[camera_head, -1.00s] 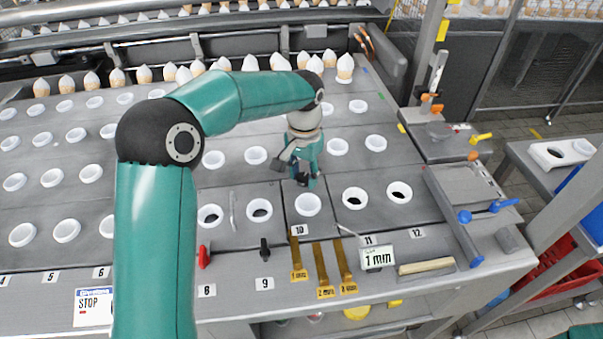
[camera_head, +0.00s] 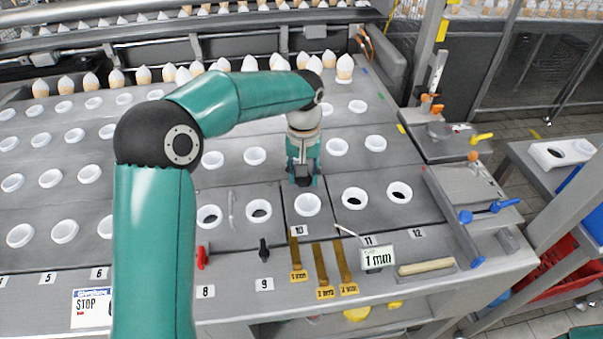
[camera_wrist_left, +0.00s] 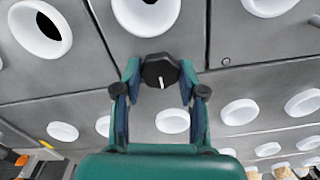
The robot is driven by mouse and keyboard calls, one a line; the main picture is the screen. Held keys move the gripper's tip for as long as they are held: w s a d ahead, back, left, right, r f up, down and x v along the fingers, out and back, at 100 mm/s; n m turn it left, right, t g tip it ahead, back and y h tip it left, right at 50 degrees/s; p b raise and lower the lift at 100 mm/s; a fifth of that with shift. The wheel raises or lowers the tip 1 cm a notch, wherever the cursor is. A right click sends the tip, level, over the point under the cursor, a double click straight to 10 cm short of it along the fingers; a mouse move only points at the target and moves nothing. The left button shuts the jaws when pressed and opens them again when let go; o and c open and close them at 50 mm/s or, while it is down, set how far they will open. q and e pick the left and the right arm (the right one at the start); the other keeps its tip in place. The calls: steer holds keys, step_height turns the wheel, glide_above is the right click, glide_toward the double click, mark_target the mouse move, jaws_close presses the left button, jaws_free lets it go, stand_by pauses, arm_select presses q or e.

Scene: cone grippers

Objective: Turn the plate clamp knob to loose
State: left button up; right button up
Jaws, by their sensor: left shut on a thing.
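My left gripper (camera_head: 304,180) reaches down to the grey plate deck (camera_head: 260,220), just behind the white ring above label 10. In the left wrist view my left gripper (camera_wrist_left: 160,78) is shut on a black lobed knob (camera_wrist_left: 159,68), with one teal finger on either side. A short white mark on the knob runs nearly upright in that view. The knob sits close to a seam between deck plates. My right gripper is not in view.
White rings (camera_head: 355,197) stand over holes across the deck, close around the gripper. A red lever (camera_head: 202,257), a black lever (camera_head: 264,250) and brass gauge tags (camera_head: 321,270) lie at the front. A 1 mm display (camera_head: 377,258) stands to their right.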

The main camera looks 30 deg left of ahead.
arm_select(q)
steer(key=shift+w+r, duration=0.1)
steer(key=o, duration=1.1)
steer(key=shift+o, duration=0.2)
step_height(320, 180, up, 12)
